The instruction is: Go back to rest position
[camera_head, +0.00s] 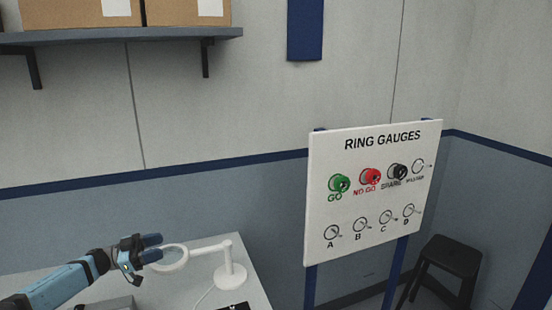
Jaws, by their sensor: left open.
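My left gripper (150,249) is at the lower left, its blue arm coming in from the left edge. It is open and I see nothing held in it. Its fingertips show close to the white ring of a magnifier lamp (232,272) on the table; I cannot tell whether they touch. My right gripper is not in view.
A light table (255,293) fills the lower left. A ring gauges board (350,230) on blue posts stands right of it, with green (336,184), red (369,178) and black (396,172) gauges. A dark stool (452,256) stands at the right. A shelf (120,34) with boxes is above.

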